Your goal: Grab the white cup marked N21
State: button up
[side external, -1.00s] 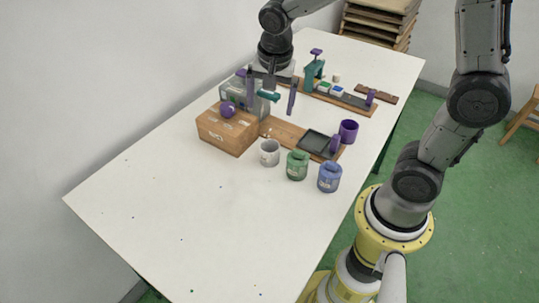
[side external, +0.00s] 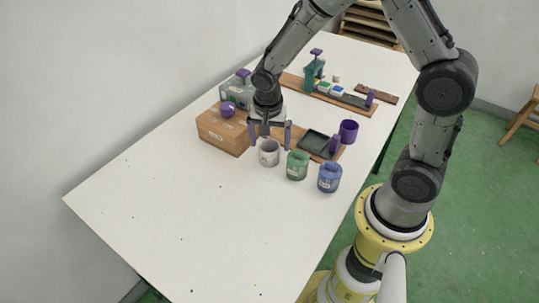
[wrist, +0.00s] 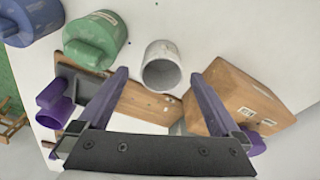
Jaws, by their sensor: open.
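The white cup (side external: 269,157) stands upright on the table between the cardboard box and the green pot, and its open mouth faces my camera in the wrist view (wrist: 161,75). Its N21 mark is too small to read here. My gripper (side external: 270,143) is open and empty, pointing down just behind and above the cup. In the wrist view its two purple fingers (wrist: 161,78) spread to either side of the cup, apart from it.
A green pot (side external: 297,166) and a blue pot (side external: 329,178) stand right of the cup. A cardboard box (side external: 222,134) with a purple knob is at its left. A wooden board with a black tray (side external: 315,143) lies behind. The front table is clear.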

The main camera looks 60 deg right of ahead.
aim_at(269, 149)
jog(key=f, duration=0.4)
jog(key=shift+w+d+f, duration=0.1)
jog(key=shift+w+d, duration=0.15)
jog(key=shift+d, duration=0.05)
jog(key=shift+c, duration=0.2)
jog(key=c, duration=1.5)
jog(key=shift+o, duration=0.2)
